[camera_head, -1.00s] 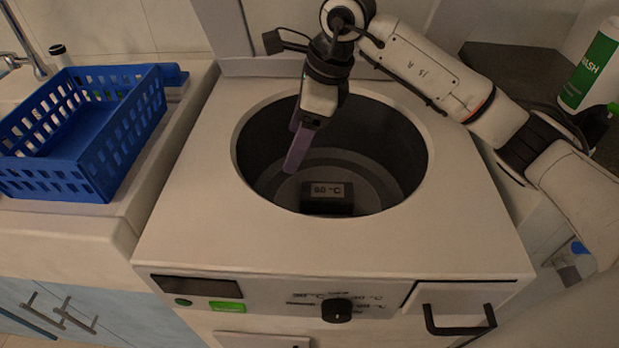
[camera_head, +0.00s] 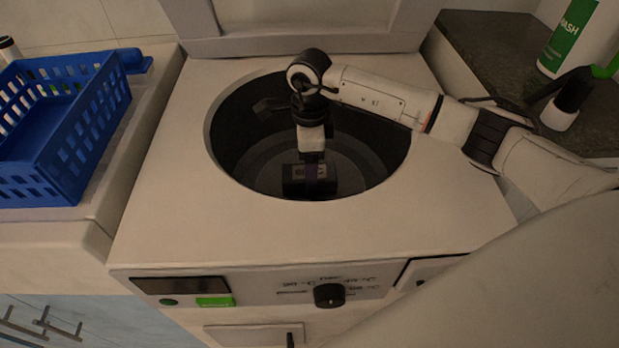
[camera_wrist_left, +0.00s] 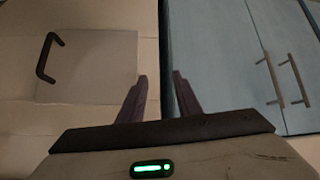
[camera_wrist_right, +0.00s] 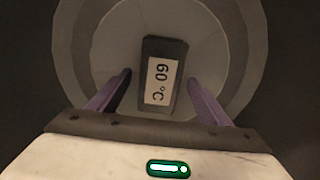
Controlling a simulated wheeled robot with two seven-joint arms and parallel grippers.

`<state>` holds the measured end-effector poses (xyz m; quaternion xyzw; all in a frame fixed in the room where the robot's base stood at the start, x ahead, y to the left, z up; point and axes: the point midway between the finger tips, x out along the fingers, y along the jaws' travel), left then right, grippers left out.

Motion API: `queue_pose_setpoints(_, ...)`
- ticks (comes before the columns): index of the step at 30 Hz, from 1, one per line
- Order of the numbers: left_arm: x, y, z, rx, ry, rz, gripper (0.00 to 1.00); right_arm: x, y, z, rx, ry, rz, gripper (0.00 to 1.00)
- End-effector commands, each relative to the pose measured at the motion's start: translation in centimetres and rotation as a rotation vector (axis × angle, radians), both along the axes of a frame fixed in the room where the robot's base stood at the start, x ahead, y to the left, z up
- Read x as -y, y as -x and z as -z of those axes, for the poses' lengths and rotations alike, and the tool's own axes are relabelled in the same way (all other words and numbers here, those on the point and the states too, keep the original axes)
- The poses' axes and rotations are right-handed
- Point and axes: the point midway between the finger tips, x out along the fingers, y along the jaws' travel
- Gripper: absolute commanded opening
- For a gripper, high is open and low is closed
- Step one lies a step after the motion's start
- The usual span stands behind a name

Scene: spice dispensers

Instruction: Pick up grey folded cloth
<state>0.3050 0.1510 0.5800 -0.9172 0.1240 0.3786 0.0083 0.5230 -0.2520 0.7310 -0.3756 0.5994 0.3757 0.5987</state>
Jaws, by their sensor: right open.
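The grey folded cloth (camera_head: 325,188) is a small dark block with a white label, lying on the floor of the round drum. In the right wrist view the cloth (camera_wrist_right: 180,100) fills the space ahead between the fingers, its label reading 60 °C. My right gripper (camera_wrist_right: 160,77) is open, with one purple finger on each side of the cloth's line; I cannot tell whether they touch it. In the head view the right gripper (camera_head: 313,163) points down into the drum and hides part of the cloth. My left gripper (camera_wrist_left: 159,77) is open and empty, facing cabinet fronts.
The drum wall (camera_head: 232,128) surrounds my right gripper. The machine's flat top (camera_head: 180,215) is clear. A blue basket (camera_head: 75,150) stands at the left. A green-labelled bottle (camera_head: 575,40) stands at the back right. A dial (camera_head: 329,295) is on the front panel.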

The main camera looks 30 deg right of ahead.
Motion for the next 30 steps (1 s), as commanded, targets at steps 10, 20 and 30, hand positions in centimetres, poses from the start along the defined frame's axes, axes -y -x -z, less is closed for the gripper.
queue_pose_setpoints(10,0.0,0.0,0.1,0.000,0.000,0.000,0.31,0.0,0.0,1.4,0.001,0.000,-0.002,0.69)
queue_pose_setpoints(20,0.0,0.0,0.1,0.000,0.000,0.000,0.31,0.0,0.0,1.4,0.002,0.000,-0.001,0.22)
queue_pose_setpoints(30,0.0,0.0,-0.1,0.000,-0.001,0.001,0.31,0.0,-0.1,-1.0,0.006,-0.001,-0.002,0.21)
